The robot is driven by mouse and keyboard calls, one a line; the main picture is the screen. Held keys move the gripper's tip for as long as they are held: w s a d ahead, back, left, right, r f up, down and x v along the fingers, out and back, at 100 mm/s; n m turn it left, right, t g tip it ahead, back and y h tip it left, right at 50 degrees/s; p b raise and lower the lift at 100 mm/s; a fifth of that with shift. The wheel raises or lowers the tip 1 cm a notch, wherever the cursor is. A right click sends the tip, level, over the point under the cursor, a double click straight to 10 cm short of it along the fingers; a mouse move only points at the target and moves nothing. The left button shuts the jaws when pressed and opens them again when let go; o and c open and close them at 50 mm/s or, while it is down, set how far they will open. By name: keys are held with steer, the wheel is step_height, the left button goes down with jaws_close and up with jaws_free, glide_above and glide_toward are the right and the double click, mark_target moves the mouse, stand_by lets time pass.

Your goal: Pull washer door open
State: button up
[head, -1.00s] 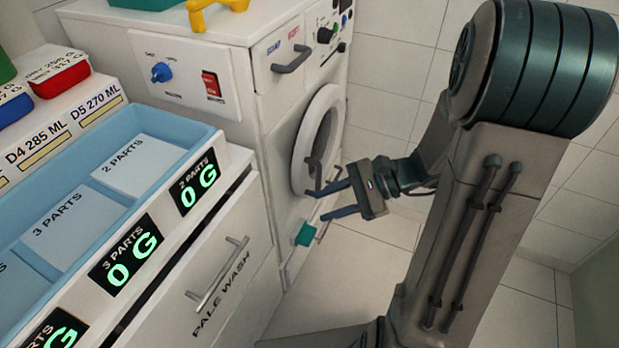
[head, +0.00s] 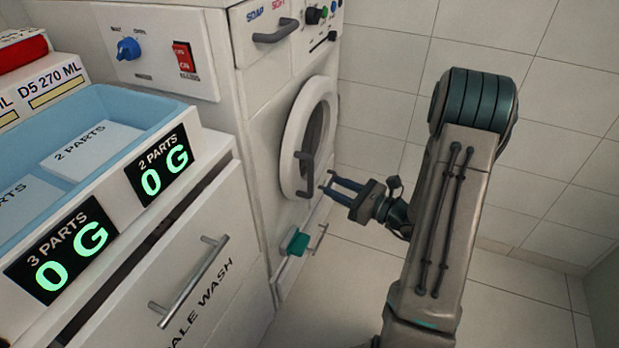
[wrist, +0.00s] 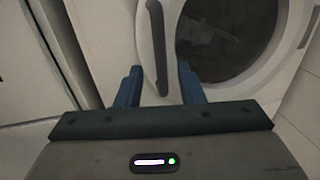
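The washer (head: 262,120) stands left of my arm, with its round white door (head: 294,120) shut in the front face. A dark vertical handle (head: 305,174) is on the door's near-left rim. My gripper (head: 325,184) is open and empty, its blue fingers pointing at the door just right of the handle. In the wrist view the handle (wrist: 158,48) stands upright between the open fingers (wrist: 158,82), beyond or near their tips. I cannot tell whether they touch it. The dark door glass (wrist: 225,38) is right of the handle.
A teal block (head: 298,243) and a small metal handle (head: 319,239) are low on the washer front. A cabinet with a blue tray (head: 92,112) and a drawer handle (head: 190,281) stands at the left. Clear tiled floor lies right of the washer.

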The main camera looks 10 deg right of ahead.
steer(key=b, duration=0.1)
glide_above(311, 193)
steer(key=w, duration=0.1)
jaws_close()
